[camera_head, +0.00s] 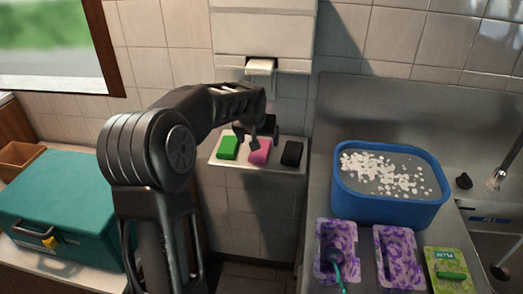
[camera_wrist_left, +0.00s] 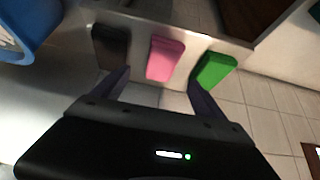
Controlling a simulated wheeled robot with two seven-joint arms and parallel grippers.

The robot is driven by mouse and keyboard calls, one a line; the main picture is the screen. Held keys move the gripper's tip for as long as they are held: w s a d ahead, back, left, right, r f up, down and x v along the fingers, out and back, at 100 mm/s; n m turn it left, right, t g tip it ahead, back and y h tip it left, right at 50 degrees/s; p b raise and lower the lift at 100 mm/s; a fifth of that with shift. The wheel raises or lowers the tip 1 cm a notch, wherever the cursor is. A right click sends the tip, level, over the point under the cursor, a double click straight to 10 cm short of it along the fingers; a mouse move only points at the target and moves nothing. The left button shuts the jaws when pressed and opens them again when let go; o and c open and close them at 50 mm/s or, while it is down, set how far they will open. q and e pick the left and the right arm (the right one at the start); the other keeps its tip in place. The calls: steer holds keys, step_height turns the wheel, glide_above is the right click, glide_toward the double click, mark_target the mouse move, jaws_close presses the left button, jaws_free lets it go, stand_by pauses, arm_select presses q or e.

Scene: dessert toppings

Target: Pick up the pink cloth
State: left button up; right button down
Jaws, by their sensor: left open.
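The pink cloth (camera_head: 260,152) lies on a small wall shelf (camera_head: 222,162), between a green cloth (camera_head: 228,147) and a black cloth (camera_head: 292,153). My left gripper (camera_head: 255,138) is at the shelf, just over the pink cloth in the head view. In the left wrist view the pink cloth (camera_wrist_left: 165,59) lies ahead of and between the two spread fingers of the gripper (camera_wrist_left: 158,85). The fingers are open and empty. The black cloth (camera_wrist_left: 111,46) and green cloth (camera_wrist_left: 214,70) flank it. My right gripper is not in view.
A blue basin (camera_head: 388,205) with white foam stands on the steel counter at right. Purple-patterned trays (camera_head: 336,240) and a green pack (camera_head: 450,268) lie before it. A dispenser (camera_head: 262,66) hangs above the shelf. A teal box (camera_head: 62,200) sits at left.

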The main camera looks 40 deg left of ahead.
mark_target(259, 154)
arm_select(q)
steer(key=shift+x, duration=1.35)
steer(key=shift+p, duration=0.35)
steer(key=shift+w+a+f, duration=0.1)
steer(key=shift+f, duration=0.15)
steer(key=p+x, duration=0.2)
steer(key=x, duration=0.2)
steer(key=shift+a+f, duration=0.15)
steer(key=shift+f, duration=0.2)
steer(key=shift+c, duration=0.2)
steer(key=c, duration=1.4)
